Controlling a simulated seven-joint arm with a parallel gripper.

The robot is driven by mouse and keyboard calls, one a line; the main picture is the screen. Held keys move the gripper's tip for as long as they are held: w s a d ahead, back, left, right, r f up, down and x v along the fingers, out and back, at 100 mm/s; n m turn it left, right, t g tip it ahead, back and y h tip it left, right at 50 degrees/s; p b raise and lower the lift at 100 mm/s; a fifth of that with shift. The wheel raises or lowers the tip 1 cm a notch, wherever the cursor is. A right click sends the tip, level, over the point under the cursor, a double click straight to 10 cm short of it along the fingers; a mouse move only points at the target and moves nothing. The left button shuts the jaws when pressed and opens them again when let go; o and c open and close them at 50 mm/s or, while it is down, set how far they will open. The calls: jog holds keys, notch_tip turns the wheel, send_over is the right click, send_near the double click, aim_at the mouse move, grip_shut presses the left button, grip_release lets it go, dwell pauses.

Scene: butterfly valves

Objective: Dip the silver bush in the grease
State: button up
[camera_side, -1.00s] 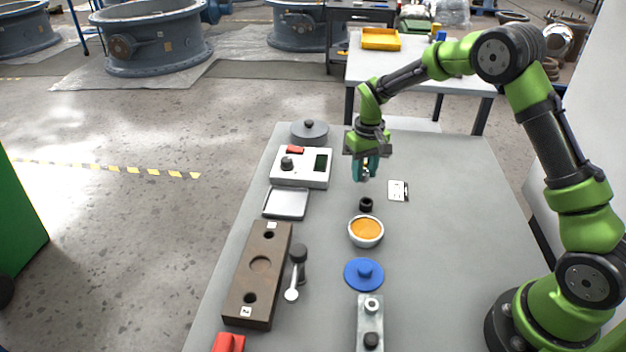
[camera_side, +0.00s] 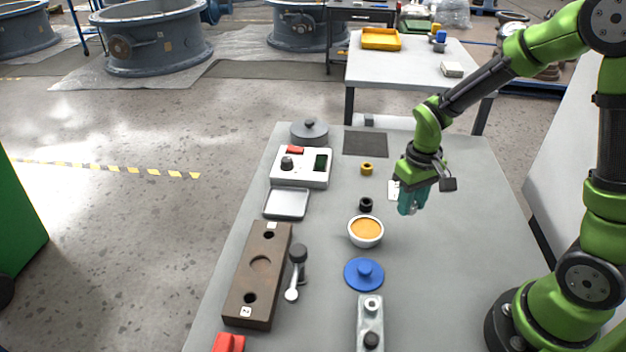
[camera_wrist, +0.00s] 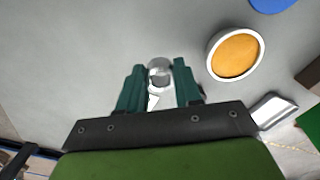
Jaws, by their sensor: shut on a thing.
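My gripper (camera_side: 411,205) is to the right of the grease bowl, above the table. It also shows in the wrist view (camera_wrist: 160,82), with its teal fingers shut on the silver bush (camera_wrist: 159,70), a pale ring between the fingertips. In the side view the fingers mostly hide the bush. The grease is orange and fills a white bowl (camera_side: 365,243), which stands on the table to the left of my gripper. In the wrist view the grease (camera_wrist: 235,54) is at the upper right, apart from the bush.
A black bush (camera_side: 366,205) and a brass bush (camera_side: 367,169) stand behind the bowl. A blue lid (camera_side: 364,274) lies in front. A white card (camera_side: 393,189) is partly hidden by my gripper. A brown block (camera_side: 258,275) and a metal tray (camera_side: 286,203) lie left. The table's right side is clear.

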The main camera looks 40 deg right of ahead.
jog(key=o, duration=0.4)
jog(key=shift+c, duration=1.2)
notch_tip(320, 180, up, 4)
jog(key=r, duration=0.1)
send_over(367, 230)
jog(key=shift+f, duration=3.2)
jog(key=shift+f, duration=0.6)
